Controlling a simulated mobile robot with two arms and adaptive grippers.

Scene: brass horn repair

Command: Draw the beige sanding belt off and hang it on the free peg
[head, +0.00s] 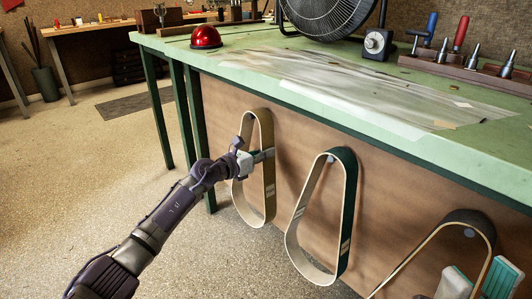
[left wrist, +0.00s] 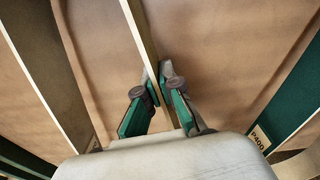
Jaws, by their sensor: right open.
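The beige sanding belt (head: 267,190) hangs as a long loop on the brown panel under the green bench, the leftmost of the belts in the head view. My left gripper (head: 264,156) reaches across the loop to its right-hand run. In the left wrist view, that run of the belt (left wrist: 138,25) passes between the fingertips of my left gripper (left wrist: 159,82), which look closed on it from both sides. The belt's top still sits at its peg. I cannot make out a free peg.
A green belt (head: 347,205) hangs close to the right; its P400 label shows in the left wrist view. The green bench (head: 170,43) overhangs the panel.

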